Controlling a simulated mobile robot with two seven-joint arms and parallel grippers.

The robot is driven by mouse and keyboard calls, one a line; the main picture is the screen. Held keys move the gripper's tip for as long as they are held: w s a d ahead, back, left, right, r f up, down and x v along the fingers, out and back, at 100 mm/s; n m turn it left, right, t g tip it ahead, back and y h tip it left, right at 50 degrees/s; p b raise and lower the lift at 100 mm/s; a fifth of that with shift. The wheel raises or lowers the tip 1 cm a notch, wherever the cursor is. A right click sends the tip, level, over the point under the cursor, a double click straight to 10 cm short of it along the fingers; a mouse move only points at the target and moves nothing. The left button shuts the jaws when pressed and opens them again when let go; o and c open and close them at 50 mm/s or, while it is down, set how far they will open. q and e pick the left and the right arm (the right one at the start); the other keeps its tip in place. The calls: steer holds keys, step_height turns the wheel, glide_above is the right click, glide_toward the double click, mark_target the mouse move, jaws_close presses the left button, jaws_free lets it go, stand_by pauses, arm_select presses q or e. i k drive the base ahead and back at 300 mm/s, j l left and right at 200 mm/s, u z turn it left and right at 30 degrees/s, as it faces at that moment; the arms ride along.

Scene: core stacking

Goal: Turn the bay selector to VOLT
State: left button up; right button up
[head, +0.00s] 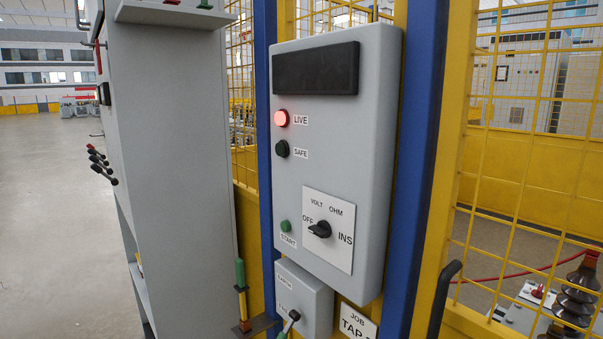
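The bay selector (320,229) is a black knob on a white plate (340,258) low on the grey control panel (340,180). The plate carries the labels OFF, VOLT, OHM and INS. The knob's narrow end points left, towards OFF; VOLT is printed above it. The red LIVE lamp (281,118) is lit. The green SAFE lamp (282,149) looks dark. A green START button (285,226) sits left of the selector plate. Neither of my grippers is in view.
A smaller grey box (305,298) with a lever is below the panel. A grey cabinet (170,170) stands close on the left. Blue posts (412,180) and yellow mesh fencing (520,150) flank the panel. A black curved handle (444,295) stands at lower right. The panel front is unobstructed.

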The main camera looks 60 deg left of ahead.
mark_target(322, 230)
steer(key=u, duration=1.8)
